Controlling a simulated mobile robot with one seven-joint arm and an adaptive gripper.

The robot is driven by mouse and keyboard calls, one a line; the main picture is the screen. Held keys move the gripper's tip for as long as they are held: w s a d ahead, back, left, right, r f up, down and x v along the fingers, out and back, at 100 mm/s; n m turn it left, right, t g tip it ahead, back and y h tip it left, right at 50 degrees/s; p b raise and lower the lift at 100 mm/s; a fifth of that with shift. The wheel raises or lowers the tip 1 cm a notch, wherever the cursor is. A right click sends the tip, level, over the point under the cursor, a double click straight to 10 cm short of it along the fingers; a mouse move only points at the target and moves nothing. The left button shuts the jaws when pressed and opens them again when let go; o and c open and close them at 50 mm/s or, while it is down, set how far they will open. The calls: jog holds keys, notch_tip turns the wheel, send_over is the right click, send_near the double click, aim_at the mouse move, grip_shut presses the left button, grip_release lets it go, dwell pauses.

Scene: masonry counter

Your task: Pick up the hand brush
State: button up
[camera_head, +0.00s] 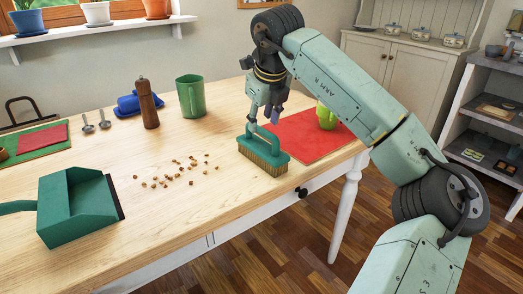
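The hand brush (264,155) has a green body with a raised loop handle and tan bristles. It is upright at the right part of the wooden table, bristles down; I cannot tell if they touch the tabletop. My gripper (265,119) points down directly over the brush, with its fingers at the handle. The fingers and handle overlap in this view, so I cannot tell whether they are closed on it.
A red mat (312,137) with a green pepper-like object (326,116) lies right of the brush. Brown crumbs (175,177) and a green dustpan (75,207) are left. The front table edge is close.

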aim_at(263, 129)
jog(key=shift+s+d+x, duration=0.1)
jog(key=shift+s+x, duration=0.05)
jog(key=shift+x, duration=1.05)
jog(key=shift+s+d+x, duration=0.15)
jog(key=shift+x, duration=1)
jog(key=shift+f, duration=0.15)
jog(key=shift+c, duration=0.6)
grip_shut()
